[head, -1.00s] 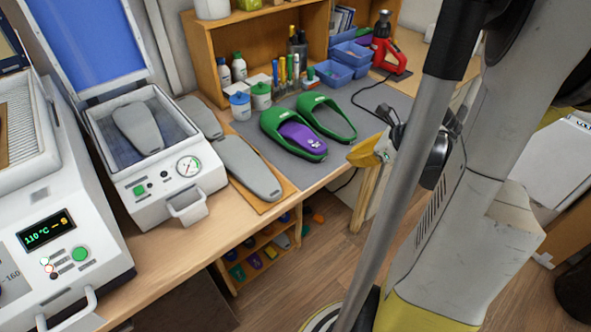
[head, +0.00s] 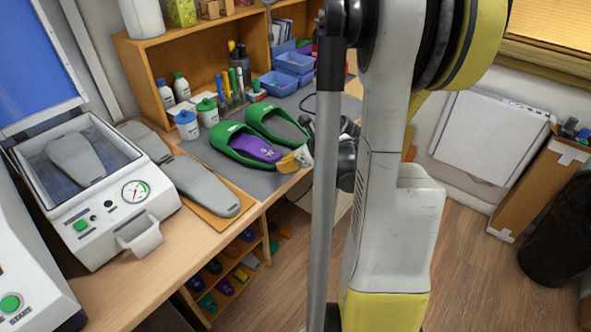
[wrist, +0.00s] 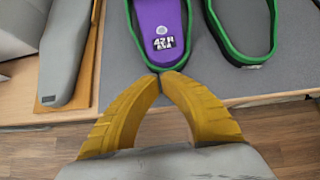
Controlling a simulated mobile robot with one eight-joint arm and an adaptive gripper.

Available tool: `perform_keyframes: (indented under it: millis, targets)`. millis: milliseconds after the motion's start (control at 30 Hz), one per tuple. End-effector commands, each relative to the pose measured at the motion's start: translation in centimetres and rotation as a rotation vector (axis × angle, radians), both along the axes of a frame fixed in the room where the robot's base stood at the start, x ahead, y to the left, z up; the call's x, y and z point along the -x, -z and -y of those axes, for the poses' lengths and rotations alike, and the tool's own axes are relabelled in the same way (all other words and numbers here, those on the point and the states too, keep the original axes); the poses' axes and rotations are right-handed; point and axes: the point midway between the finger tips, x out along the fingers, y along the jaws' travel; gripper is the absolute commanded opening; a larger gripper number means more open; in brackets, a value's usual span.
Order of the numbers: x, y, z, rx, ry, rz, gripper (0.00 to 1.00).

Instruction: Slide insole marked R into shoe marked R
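Two green-rimmed shoes lie side by side on the grey mat, the left one (head: 222,138) and the right one (head: 262,116). The right shoe (wrist: 245,58) shows a grey inside and no insole. My yellow gripper (head: 290,163) is at the left shoe's heel end. In the wrist view its fingertips (wrist: 162,77) meet just off the heel rim, with nothing seen between them. Contact with the rim is unclear.
Grey foot forms (head: 200,184) lie on a wooden board left of the shoes. A white press (head: 105,215) with a gauge stands farther left. Pots, bottles and blue bins (head: 278,84) stand behind. The table's front edge runs close below the shoes.

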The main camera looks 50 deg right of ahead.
Motion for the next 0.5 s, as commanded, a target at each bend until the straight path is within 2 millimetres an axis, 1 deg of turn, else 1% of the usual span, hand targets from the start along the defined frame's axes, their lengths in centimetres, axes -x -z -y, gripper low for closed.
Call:
perform_keyframes:
  millis: [33,133,500]
  targets:
    - [-0.39,0.06,-0.06,0.000,-0.001,0.000,0.00]
    - [-0.76,-0.01,-0.05,0.000,0.001,0.000,0.00]
    - [-1.04,-0.06,-0.10,0.000,0.000,0.000,0.00]
